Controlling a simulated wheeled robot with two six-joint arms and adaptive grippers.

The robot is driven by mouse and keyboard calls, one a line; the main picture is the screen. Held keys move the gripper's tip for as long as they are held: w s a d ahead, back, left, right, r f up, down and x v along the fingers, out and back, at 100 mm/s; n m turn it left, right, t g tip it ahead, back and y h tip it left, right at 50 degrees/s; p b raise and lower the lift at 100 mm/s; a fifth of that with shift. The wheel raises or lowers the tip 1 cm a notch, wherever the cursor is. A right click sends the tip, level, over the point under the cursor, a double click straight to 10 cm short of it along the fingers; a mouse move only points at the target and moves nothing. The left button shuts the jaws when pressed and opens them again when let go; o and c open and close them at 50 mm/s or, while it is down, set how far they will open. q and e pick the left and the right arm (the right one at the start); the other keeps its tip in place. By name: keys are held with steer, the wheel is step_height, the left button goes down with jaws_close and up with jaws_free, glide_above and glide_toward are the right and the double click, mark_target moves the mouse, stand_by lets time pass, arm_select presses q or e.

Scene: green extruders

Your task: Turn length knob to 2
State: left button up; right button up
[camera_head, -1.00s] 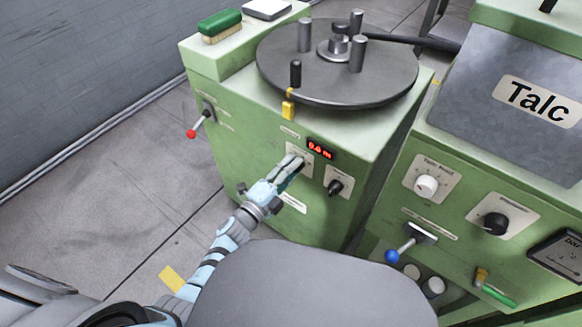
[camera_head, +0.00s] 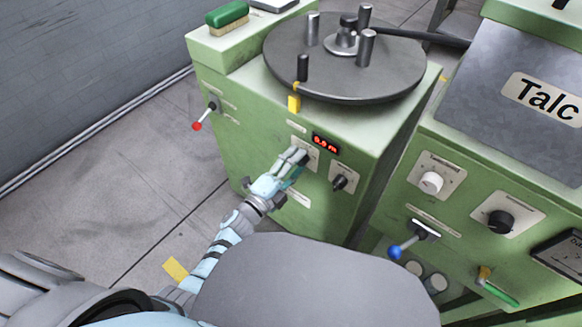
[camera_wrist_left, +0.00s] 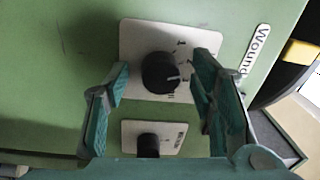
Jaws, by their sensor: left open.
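In the left wrist view a round black knob (camera_wrist_left: 158,72) with a pale pointer line sits on a white dial plate (camera_wrist_left: 130,45) with small marks that I cannot read clearly. My left gripper (camera_wrist_left: 157,84) is open, with one finger on each side of this knob; I cannot tell whether either finger touches it. In the head view my left gripper (camera_head: 296,158) is at the green machine's front (camera_head: 255,150), left of and below the red display (camera_head: 325,143), and largely hides that dial. My right gripper is not in view.
A second black knob (camera_head: 340,182) is right of the gripper; a lower knob (camera_wrist_left: 148,145) shows in the wrist view. A red-tipped lever (camera_head: 204,117) is at the left, a turntable (camera_head: 345,60) above. A Talc machine (camera_head: 500,150) stands at the right.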

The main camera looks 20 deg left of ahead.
arm_select(q)
steer(key=v, duration=1.1)
steer(key=shift+s+a, duration=0.2)
steer(key=shift+s, duration=0.15)
steer(key=shift+f, duration=0.15)
